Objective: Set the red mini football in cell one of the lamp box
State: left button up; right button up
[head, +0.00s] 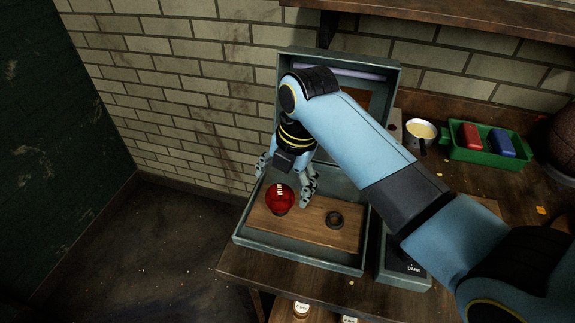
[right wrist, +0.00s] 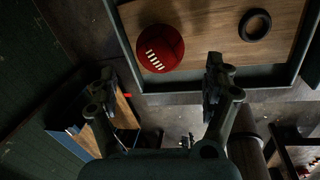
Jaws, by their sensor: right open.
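The red mini football (head: 279,198) with white laces is at the left part of the wooden board (head: 305,231) inside the open grey-green lamp box (head: 300,258). A black ring (head: 334,219) sits on the board to its right. Whether the ball rests in a cell is hidden from me. My right gripper (head: 286,181) is open and empty, pointing down just behind the ball. In the right wrist view, the ball (right wrist: 160,48) lies just beyond the gap between the open fingers (right wrist: 160,82), apart from both. My left gripper is not in view.
The box's raised lid (head: 389,76) stands at the back by the brick wall. Right of my arm are a cup (head: 421,130), a green tray (head: 485,157) with a red and a blue block, and part of a brown ball (head: 563,145). A dark case (head: 404,268) stands beside the box.

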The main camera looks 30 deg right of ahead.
aim_at(289, 198)
jog(key=r, duration=0.3)
jog(key=s+r, duration=0.1)
jog(key=r, duration=0.1)
jog(key=shift+d+r, duration=0.25)
jog(key=shift+r, duration=0.05)
